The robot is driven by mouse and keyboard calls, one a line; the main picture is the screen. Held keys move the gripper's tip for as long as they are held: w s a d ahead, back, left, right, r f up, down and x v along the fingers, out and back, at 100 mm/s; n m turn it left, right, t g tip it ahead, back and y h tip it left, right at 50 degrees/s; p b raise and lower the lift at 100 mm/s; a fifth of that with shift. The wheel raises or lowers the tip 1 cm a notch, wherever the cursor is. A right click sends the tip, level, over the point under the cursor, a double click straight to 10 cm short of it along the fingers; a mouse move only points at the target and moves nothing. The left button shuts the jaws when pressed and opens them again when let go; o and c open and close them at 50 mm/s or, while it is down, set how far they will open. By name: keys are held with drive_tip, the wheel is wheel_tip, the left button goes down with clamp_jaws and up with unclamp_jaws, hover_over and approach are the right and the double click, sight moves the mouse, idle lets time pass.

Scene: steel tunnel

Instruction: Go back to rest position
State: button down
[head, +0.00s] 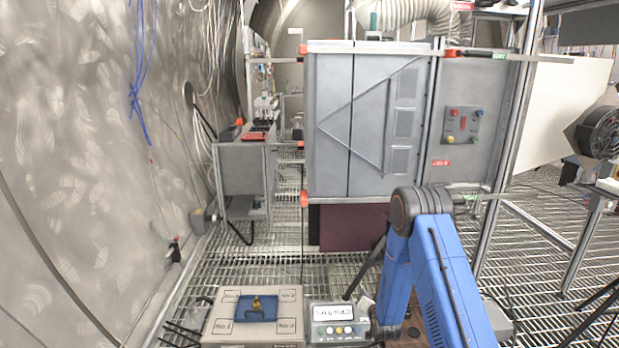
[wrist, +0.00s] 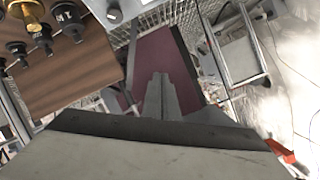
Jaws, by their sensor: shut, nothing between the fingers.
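My blue arm rises at the lower right of the head view and bends at a dark elbow. My gripper is not clearly visible there, hidden behind or below my arm. In the wrist view my gripper (wrist: 160,78) shows as narrow grey fingers, shut together and empty, pointing away above the grey body at the bottom. A dark red panel (wrist: 160,52) lies beyond the fingertips. No object is touching the fingers as far as I can see.
A box with marked positions (head: 220,322) carries a blue pad (head: 257,309) with a small brass piece. A display unit (head: 338,330) with buttons stands beside it. A wooden board with knobs (wrist: 70,75) is left of my gripper. A grey cabinet (head: 345,120) stands behind; grating floor lies between.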

wheel_tip(320, 180, up, 10)
drive_tip(key=g, duration=0.1)
drive_tip(key=s+d+r+n+g, duration=0.2)
drive_tip(key=s+r, duration=0.7)
drive_tip(key=r, duration=0.2)
drive_tip(key=s+d+r+n+g, duration=0.1)
drive_tip(key=s+d+r+g, duration=0.1)
drive_tip(key=s+r, duration=0.85)
drive_tip(key=s+r+n+g, duration=0.1)
drive_tip(key=s+r, duration=0.2)
drive_tip(key=s, duration=1)
drive_tip(key=s+d+r+n+g, duration=0.1)
drive_tip(key=s+r, duration=0.3)
drive_tip(key=s, duration=0.9)
drive_tip(key=s+r+g+h, duration=0.1)
drive_tip(key=s+r+g, duration=0.1)
drive_tip(key=s, duration=1.1)
drive_tip(key=shift+d+r+n, duration=0.4)
drive_tip(key=shift+r, duration=0.25)
